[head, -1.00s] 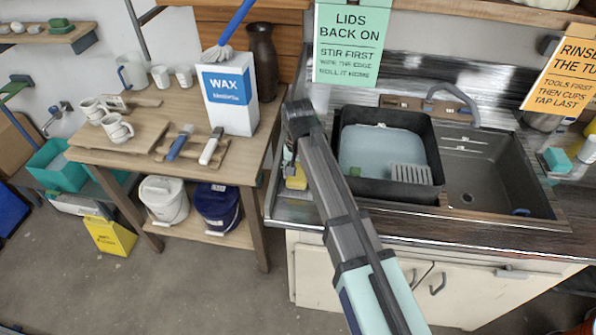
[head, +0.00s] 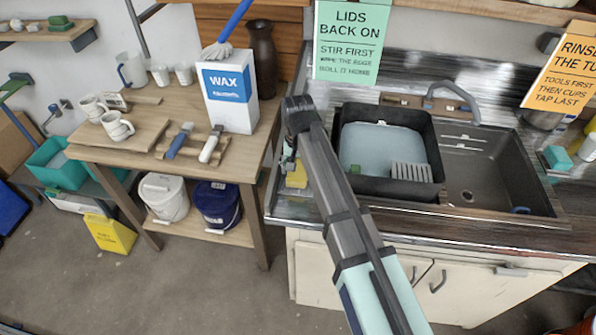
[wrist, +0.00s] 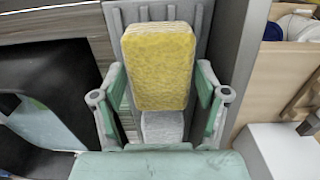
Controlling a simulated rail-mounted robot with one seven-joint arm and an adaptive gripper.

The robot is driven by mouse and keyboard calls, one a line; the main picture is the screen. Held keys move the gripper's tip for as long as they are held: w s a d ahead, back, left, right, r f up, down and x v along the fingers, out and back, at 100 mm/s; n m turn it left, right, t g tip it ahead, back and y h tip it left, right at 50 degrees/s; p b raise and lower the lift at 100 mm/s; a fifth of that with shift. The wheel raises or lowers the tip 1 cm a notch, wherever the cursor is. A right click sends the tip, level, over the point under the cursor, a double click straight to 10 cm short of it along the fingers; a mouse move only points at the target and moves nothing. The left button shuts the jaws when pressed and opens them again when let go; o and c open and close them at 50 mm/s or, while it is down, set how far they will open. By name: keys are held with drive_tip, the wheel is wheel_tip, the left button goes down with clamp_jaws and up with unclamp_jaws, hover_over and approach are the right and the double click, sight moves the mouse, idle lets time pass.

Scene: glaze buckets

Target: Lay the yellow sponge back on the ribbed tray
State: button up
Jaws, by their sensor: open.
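The yellow sponge (wrist: 158,65) lies between the two fingers of my gripper (wrist: 160,82) in the wrist view. The fingers stand apart, one on each side of it, with small gaps. In the head view the sponge (head: 297,176) shows as a small yellow patch on the counter's left end, left of my arm. My gripper (head: 289,158) there is largely hidden by my wrist, and the tray is hard to make out.
The wooden table (head: 120,150) on the left carries a wax box (head: 229,98), mugs and brushes. Buckets stand on its lower shelf.

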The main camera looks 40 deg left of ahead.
sight(298, 169)
wheel_tip(298, 169, up, 11)
drive_tip(key=b, duration=0.2)
idle(0.6)
